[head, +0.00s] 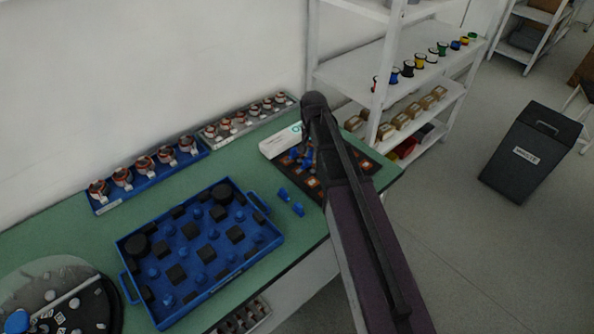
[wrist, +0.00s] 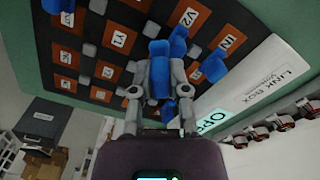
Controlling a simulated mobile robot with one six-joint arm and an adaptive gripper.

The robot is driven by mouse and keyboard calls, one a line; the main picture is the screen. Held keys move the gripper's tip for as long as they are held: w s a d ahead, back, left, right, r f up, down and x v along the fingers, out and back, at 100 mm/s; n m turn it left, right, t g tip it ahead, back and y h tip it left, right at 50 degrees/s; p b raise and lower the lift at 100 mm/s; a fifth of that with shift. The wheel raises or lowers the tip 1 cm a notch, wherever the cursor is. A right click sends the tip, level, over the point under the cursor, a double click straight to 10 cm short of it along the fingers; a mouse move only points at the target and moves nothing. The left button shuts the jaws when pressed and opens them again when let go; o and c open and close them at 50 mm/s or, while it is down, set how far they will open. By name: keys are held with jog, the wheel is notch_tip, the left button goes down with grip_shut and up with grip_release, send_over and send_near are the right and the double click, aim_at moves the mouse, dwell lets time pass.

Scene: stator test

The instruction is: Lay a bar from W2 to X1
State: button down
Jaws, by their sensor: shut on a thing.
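In the wrist view my gripper (wrist: 160,66) has its two grey fingers closed on the sides of a blue piece (wrist: 160,82). The piece is over the dark link board (wrist: 72,85), and I cannot tell whether it touches it. The board has orange squares with white labels, several hard to read; one seems to read V2 (wrist: 67,18). I cannot make out W2 or X1 surely. Other blue pieces (wrist: 214,66) and small grey posts (wrist: 150,30) are around the gripper. In the head view my arm partly covers the board (head: 368,167) and hides the gripper.
A white box (head: 281,141) lies at the board's back edge. Two loose blue pieces (head: 298,210) lie on the green table, left of the board. A blue tray (head: 190,318) stands further left. Racks of coils (head: 165,160) line the wall. A white shelf (head: 345,72) stands behind the table.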

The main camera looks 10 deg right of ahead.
jog(key=w+d+r+m, duration=0.1)
jog(key=w+d+m, duration=0.5)
jog(key=w+d, duration=0.3)
jog(key=shift+d+p, duration=0.35)
jog(key=shift+p, duration=0.1)
jog(key=shift+f, duration=0.1)
jog(key=shift+f+b, duration=2.5)
jog(key=shift+b, duration=0.2)
jog(key=shift+f+b, duration=0.7)
jog(key=c, duration=0.5)
grip_release()
jog(key=shift+c, duration=0.2)
jog(key=shift+r, duration=0.2)
